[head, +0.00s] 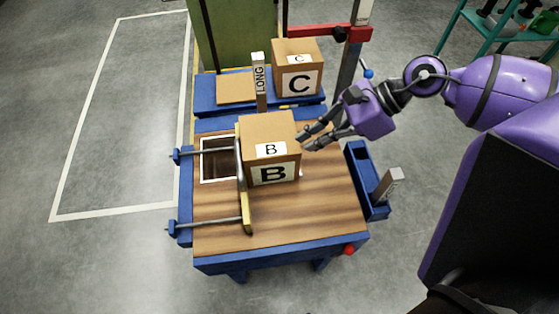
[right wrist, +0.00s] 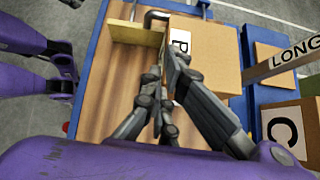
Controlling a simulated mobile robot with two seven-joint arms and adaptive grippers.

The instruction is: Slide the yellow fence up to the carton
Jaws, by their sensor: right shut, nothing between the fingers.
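The yellow fence (head: 243,195) stands on the wooden table top at the left of carton B (head: 271,150), with two metal rods running left from it. The fence also shows at the top of the right wrist view (right wrist: 135,35). It is very close to the carton's left side; whether they touch I cannot tell, because the carton hides part of it. Carton B (right wrist: 210,55) sits upright on the table. My right gripper (head: 304,140) is shut and empty, its fingertips close by the carton's right side.
A white-outlined dark opening (head: 217,160) lies left of the fence. Carton C (head: 297,68) and a post marked LONG (head: 260,82) stand behind on a blue shelf. A blue tray (head: 362,178) hangs at the table's right. The front of the table top (head: 300,225) is clear.

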